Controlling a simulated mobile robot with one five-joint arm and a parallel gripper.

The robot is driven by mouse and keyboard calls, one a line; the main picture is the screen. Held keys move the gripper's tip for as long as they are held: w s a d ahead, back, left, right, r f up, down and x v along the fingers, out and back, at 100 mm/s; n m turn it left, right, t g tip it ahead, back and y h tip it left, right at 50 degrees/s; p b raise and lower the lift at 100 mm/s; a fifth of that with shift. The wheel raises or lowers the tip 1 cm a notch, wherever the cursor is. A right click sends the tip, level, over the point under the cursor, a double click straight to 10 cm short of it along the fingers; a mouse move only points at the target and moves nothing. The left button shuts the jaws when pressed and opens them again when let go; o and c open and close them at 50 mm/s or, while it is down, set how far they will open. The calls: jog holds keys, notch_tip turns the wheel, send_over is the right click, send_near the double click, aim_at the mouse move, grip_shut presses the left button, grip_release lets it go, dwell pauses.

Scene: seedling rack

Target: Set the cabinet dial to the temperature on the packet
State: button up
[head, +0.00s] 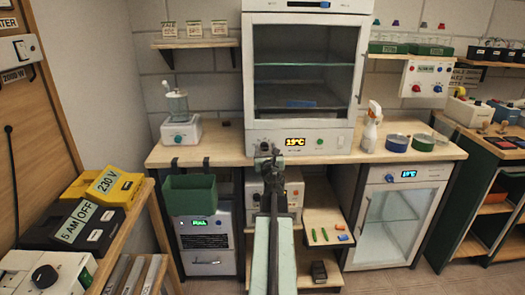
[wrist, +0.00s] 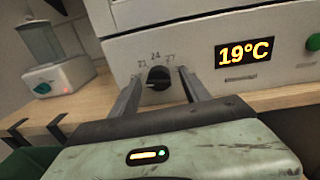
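The cabinet (head: 248,75) is white with a glass door and stands on the wooden bench. Its display (wrist: 243,52) reads 19°C, and it also shows in the head view (head: 295,142). The black dial (wrist: 158,78) is on the front panel below the door, with marks 21, 24 and 27 around its top. A small light mark shows at its lower left. My gripper (wrist: 160,76) is open, one finger on each side of the dial; I cannot tell whether they touch it. In the head view my gripper (head: 265,154) hides the dial. Small packets (head: 193,29) stand on the wall shelf; their print is unreadable.
A green button (wrist: 313,42) is right of the display. A white device (wrist: 60,76) with a clear top stands to the left on the bench. A spray bottle (head: 371,128) and round tins are to the right. A lower cabinet (head: 376,245) has its own display.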

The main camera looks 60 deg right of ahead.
jog(key=c, duration=1)
jog(key=shift+w, duration=0.4)
grip_shut()
jog(key=shift+s, duration=0.3)
jog(key=shift+m, duration=0.4)
jog(key=m, duration=0.2)
jog(key=shift+a+f+m+b, duration=0.1)
jog(key=shift+m+b, duration=0.2)
jog(key=shift+m, duration=2.4)
